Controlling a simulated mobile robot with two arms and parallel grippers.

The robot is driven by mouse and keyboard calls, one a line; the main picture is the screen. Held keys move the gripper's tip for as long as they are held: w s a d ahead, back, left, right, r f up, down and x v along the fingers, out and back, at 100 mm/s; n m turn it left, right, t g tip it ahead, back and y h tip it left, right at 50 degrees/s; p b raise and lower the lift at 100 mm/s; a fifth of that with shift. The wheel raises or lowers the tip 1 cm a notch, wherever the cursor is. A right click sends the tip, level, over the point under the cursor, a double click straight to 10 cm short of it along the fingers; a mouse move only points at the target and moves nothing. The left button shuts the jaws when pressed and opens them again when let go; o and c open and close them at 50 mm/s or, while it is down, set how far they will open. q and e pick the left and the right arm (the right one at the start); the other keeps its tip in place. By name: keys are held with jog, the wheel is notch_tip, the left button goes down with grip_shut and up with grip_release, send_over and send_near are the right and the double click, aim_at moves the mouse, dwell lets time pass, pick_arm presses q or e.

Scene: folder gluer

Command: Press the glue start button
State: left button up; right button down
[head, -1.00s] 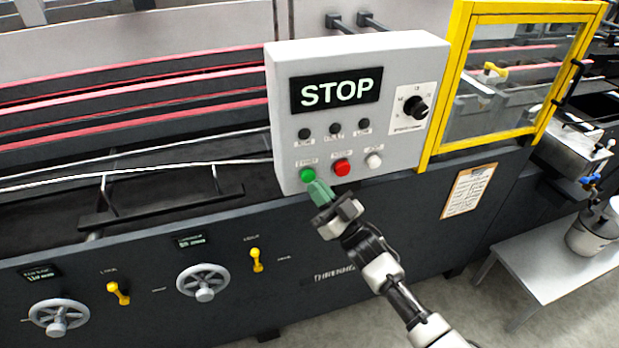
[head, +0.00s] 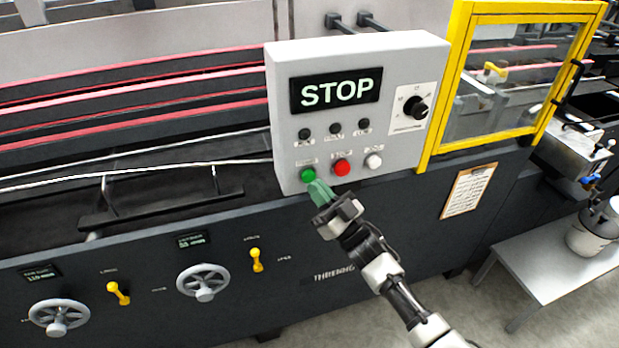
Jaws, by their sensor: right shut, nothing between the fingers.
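A light grey control box (head: 398,152) carries a display (head: 335,90) that reads STOP. Below the display is a row of small dark lamps, and under them a green button (head: 307,175), a red button (head: 341,167) and a white button (head: 374,160). A black knob (head: 416,107) is at the right of the box. My right gripper (head: 315,186) is shut and empty, its green fingertips right at the lower edge of the green button. I cannot tell whether they touch it. The small labels are too blurred to read surely. My left gripper is not in view.
A yellow-framed guard (head: 450,90) stands right of the box. Handwheels (head: 203,282) and yellow levers (head: 257,260) are on the dark machine front below. A clipboard (head: 468,190) hangs at right. A grey table (head: 540,262) with a pot (head: 592,235) stands at lower right.

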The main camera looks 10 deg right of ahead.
jog(key=shift+w, duration=0.1)
jog(key=shift+w, duration=0.35)
jog(key=shift+w+a+b, duration=0.1)
jog(key=shift+w+b, duration=0.4)
jog(key=shift+b, duration=0.1)
dwell(0.6)
jog(key=shift+s, duration=0.1)
jog(key=shift+s+p, duration=0.55)
jog(key=shift+s, duration=0.3)
jog(key=s+p, duration=0.1)
jog(key=s, duration=0.2)
jog(key=s+p, duration=0.1)
jog(key=s, duration=0.1)
jog(key=shift+d+p, duration=0.3)
